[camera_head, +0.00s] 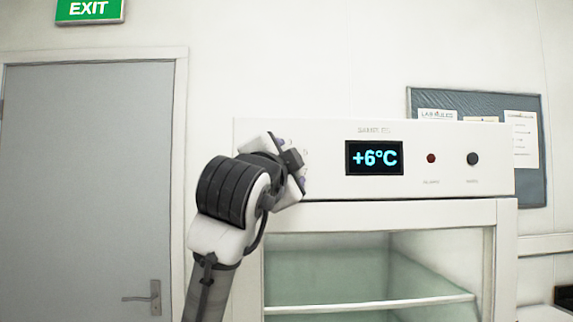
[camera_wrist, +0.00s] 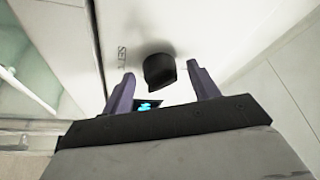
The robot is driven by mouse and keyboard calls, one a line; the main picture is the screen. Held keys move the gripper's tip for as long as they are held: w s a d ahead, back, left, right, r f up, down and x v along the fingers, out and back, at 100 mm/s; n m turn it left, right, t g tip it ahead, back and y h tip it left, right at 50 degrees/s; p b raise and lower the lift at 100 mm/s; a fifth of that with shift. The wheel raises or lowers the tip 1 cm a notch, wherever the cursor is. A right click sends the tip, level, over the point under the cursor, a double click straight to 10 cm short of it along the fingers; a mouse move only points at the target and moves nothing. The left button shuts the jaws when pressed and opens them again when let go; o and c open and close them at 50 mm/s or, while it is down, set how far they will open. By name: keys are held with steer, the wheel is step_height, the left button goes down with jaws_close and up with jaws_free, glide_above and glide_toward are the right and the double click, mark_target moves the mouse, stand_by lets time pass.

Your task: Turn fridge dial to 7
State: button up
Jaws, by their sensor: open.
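The fridge (camera_head: 325,212) has a white control panel with a display (camera_head: 375,158) that reads +6°C in blue. The fridge dial (camera_wrist: 159,70) is a black knob in the wrist view, with lettering that looks like SET beside it. My gripper (camera_wrist: 160,74) is open, with one purple finger on each side of the dial. I cannot tell whether the fingers touch it. In the head view my wrist and gripper cover the panel's left end, and the dial is hidden behind them. The display also shows as a small dark patch with blue digits in the wrist view (camera_wrist: 148,104).
A red round part (camera_head: 431,158) and a black round knob (camera_head: 473,158) sit right of the display. The glass front and a shelf (camera_head: 370,305) lie below the panel. A grey door (camera_head: 90,190) is at left, a notice board (camera_head: 530,190) behind at right.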

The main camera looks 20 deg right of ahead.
steer(key=b+v, duration=0.5)
steer(key=v, duration=0.8)
steer(key=shift+s+a, duration=0.25)
steer(key=shift+s, duration=0.05)
